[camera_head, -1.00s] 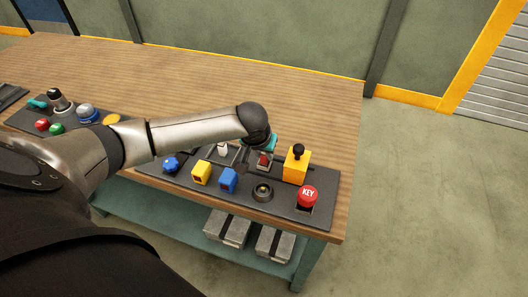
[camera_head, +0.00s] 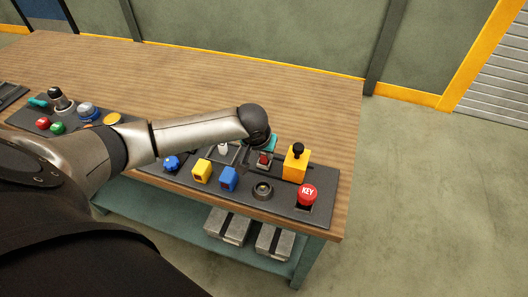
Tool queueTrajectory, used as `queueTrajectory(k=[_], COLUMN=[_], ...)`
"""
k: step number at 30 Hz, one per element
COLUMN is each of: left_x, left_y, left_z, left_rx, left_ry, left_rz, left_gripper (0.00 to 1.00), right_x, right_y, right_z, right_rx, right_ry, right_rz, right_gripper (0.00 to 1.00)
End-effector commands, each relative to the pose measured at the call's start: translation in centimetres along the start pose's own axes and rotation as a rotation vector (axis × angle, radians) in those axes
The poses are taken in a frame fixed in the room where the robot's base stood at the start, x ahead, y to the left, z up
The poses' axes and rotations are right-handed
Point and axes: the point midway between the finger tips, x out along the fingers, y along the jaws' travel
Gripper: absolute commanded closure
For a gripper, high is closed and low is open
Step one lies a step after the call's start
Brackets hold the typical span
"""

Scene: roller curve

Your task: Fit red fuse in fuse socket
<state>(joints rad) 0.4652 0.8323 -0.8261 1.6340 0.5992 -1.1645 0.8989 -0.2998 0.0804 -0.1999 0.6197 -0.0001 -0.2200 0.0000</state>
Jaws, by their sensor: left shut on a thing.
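My left arm reaches in from the left over the dark control panel on the bench. Its gripper (camera_head: 262,149) is small and partly hidden by the rounded end of my arm. It is shut on a small red block, which I take to be the red fuse (camera_head: 264,159). The red block is at a small grey mount on the panel, probably the fuse socket (camera_head: 263,167). I cannot tell whether the block is seated in it or just above it. My right gripper is not in view.
The wooden bench top (camera_head: 200,75) behind is clear.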

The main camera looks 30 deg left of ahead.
Motion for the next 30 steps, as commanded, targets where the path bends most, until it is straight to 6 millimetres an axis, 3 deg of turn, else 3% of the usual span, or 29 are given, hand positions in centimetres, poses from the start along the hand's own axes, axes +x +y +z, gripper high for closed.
queueTrajectory(k=[25, 26, 30], left_x=[0.25, 0.25, 0.25], left_y=[0.00, 0.00, -0.01], left_z=[0.07, 0.07, 0.07], left_rx=[0.000, 0.000, 0.000], left_ry=[0.001, 0.000, 0.000], left_rz=[0.000, 0.000, 0.000], left_gripper=[1.00, 0.73, 0.57], right_x=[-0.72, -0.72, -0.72], right_y=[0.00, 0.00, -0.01], right_z=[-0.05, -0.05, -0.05], right_rx=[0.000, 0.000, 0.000], right_ry=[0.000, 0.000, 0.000], right_rz=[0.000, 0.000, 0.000], right_gripper=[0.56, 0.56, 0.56])
